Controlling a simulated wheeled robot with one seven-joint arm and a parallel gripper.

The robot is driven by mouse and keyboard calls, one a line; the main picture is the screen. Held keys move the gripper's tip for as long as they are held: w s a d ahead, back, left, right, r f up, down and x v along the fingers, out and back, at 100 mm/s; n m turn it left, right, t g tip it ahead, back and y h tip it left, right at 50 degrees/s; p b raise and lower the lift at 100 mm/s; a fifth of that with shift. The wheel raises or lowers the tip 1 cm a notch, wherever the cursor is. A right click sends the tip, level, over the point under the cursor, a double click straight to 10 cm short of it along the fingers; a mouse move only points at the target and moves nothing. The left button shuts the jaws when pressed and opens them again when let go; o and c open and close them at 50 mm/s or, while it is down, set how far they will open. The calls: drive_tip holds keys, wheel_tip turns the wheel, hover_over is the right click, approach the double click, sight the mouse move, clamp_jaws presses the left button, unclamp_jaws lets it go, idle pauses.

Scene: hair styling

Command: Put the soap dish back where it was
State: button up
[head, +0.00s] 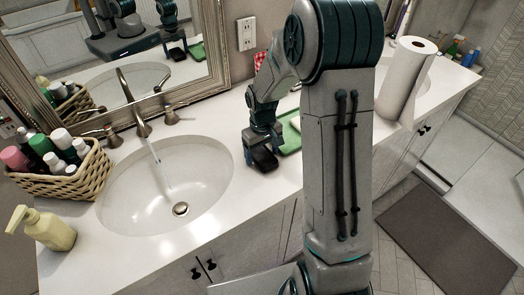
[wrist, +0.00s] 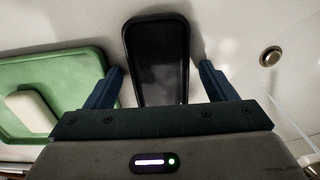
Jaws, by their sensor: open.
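A black rectangular dish with a raised rim (wrist: 157,65), which looks like the soap dish, lies on the white counter. In the head view the black dish (head: 265,160) is just right of the sink. My gripper (wrist: 160,82) is open, with one blue finger on each side of the dish's near end and gaps between. In the head view my gripper (head: 262,149) is low over the dish and hides part of it. A green tray (wrist: 58,68) with a white block (wrist: 32,112) on it lies left of the gripper; the green tray also shows in the head view (head: 290,136).
The sink (head: 165,185) has its tap (head: 137,110) running. A wicker basket of bottles (head: 70,178) and a yellow pump bottle (head: 42,228) stand at the left. A paper towel roll (head: 405,80) stands at the right, beyond my arm.

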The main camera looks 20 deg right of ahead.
sight(262, 156)
wheel_tip(262, 156, up, 12)
drive_tip(key=s+r+m+t, duration=0.1)
drive_tip(key=s+r, duration=0.2)
drive_tip(key=s, duration=0.7)
drive_tip(key=s+r+m+t, duration=0.2)
drive_tip(key=s+r, duration=0.1)
drive_tip(key=s, duration=0.8)
drive_tip(key=shift+m+b, duration=0.3)
